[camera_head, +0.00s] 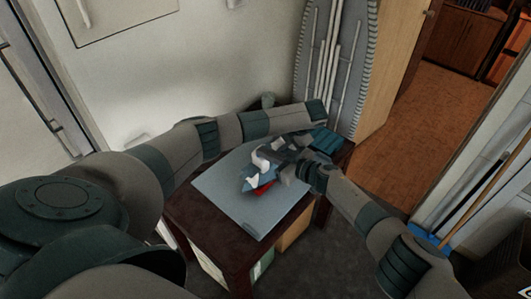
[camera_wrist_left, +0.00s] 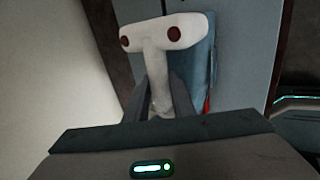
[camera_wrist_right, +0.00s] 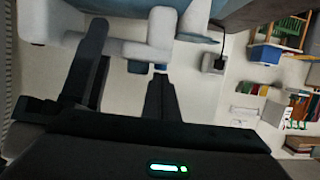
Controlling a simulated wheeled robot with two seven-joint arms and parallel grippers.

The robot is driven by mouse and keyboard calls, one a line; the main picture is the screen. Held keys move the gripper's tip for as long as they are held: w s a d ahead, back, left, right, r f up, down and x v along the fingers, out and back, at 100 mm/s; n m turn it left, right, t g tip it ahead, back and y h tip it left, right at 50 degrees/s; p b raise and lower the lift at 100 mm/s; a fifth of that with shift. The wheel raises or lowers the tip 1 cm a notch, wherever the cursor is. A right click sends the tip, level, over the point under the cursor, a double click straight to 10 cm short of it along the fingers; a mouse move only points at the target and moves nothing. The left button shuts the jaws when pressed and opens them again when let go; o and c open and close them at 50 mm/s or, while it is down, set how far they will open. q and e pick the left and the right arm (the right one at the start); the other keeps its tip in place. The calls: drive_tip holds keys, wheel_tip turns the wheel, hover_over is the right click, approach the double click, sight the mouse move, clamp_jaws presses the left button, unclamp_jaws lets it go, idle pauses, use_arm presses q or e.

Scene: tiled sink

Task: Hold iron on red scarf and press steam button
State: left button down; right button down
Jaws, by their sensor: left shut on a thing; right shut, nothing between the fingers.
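The white and blue iron (camera_head: 258,173) is over the small dark table, near the middle of the head view. A bit of red scarf (camera_head: 263,189) shows below it; the rest is hidden. My left gripper (camera_wrist_left: 160,103) is shut on the iron's white handle (camera_wrist_left: 165,33), which has two dark red spots. A thin strip of red shows beside it in the left wrist view (camera_wrist_left: 207,104).
A grey-blue sheet (camera_head: 230,207) covers much of the dark tabletop (camera_head: 205,243), with clear room at its front left. A folded ironing board (camera_head: 335,60) leans behind the table. A wooden door (camera_head: 395,60) and an open doorway are at the right.

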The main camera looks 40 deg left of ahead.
use_arm(q)
drive_tip(key=shift+s, duration=0.2)
use_arm(e)
drive_tip(key=shift+s+a+f, duration=0.15)
drive_tip(key=shift+a+f, duration=0.05)
drive_tip(key=shift+f, duration=0.45)
use_arm(q)
drive_tip(key=shift+s+a+r, duration=0.1)
drive_tip(key=shift+s, duration=0.05)
use_arm(e)
drive_tip(key=shift+s+d+f, duration=0.1)
drive_tip(key=shift+s+f, duration=0.05)
use_arm(q)
drive_tip(key=shift+a, duration=0.1)
use_arm(e)
drive_tip(key=shift+f, duration=0.1)
drive_tip(key=shift+d, duration=0.1)
use_arm(q)
drive_tip(key=shift+f, duration=0.35)
use_arm(e)
drive_tip(key=shift+w+d+f, duration=0.1)
drive_tip(key=shift+w+d, duration=0.2)
use_arm(q)
drive_tip(key=shift+w+d+r, duration=0.1)
drive_tip(key=shift+w+d, duration=0.1)
drive_tip(key=shift+a, duration=0.1)
use_arm(e)
drive_tip(key=v, duration=0.9)
drive_tip(key=shift+r, duration=0.3)
